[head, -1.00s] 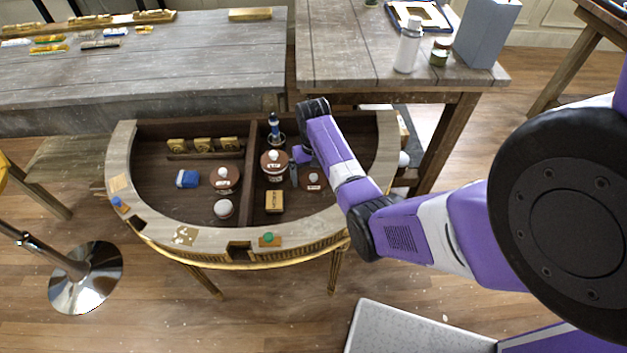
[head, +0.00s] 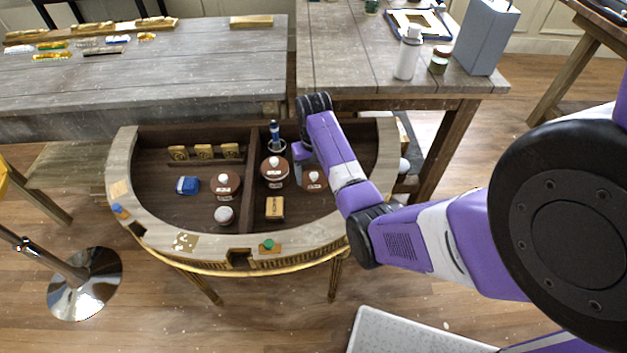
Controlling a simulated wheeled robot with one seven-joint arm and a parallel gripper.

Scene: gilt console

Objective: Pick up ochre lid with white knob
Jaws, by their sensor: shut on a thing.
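The lid with a white knob (head: 314,180), which looks brown here, is inside the right compartment of the half-round console (head: 120,178), partly behind my arm. My gripper (head: 301,174) reaches down beside it and is shut. It appears to hold this lid, but my arm hides most of the fingers and the contact. A similar brown lid with a white knob (head: 274,168) is just left of my gripper. Another one (head: 226,183) is in the left compartment.
A divider (head: 250,190) splits the console. A blue-topped item (head: 275,135) stands behind the lids, and a small yellow box (head: 275,208) lies in front. A blue block (head: 187,185) and a white-topped round item (head: 224,214) are at left. Wooden tables (head: 400,80) stand behind.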

